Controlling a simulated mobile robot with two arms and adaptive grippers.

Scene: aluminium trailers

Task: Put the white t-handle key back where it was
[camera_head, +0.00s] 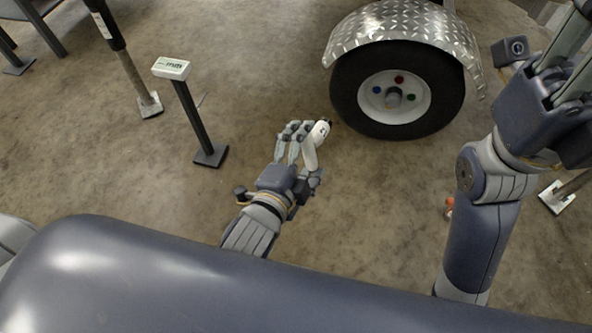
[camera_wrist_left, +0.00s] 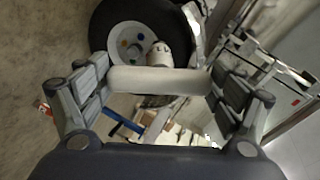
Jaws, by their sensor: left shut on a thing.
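The white t-handle key (camera_head: 315,147) is held up in the fingers of my left gripper (camera_head: 302,150), above the floor just left of the trailer wheel. In the left wrist view its white bar (camera_wrist_left: 150,80) lies crosswise between the two sets of fingers, with its round socket end (camera_wrist_left: 160,54) pointing toward the wheel. My left gripper (camera_wrist_left: 160,88) is shut on it. My right gripper (camera_head: 575,65) is at the upper right; its fingertips are cut off by the frame edge, so I cannot tell whether it is open.
The trailer wheel (camera_head: 397,90) under a tread-plate fender (camera_head: 400,25) shows red, blue and green marks on its hub. A stand with a white top (camera_head: 171,68) on a dark post stands left of my gripper. Another post (camera_head: 135,80) is behind it. Floor between is clear.

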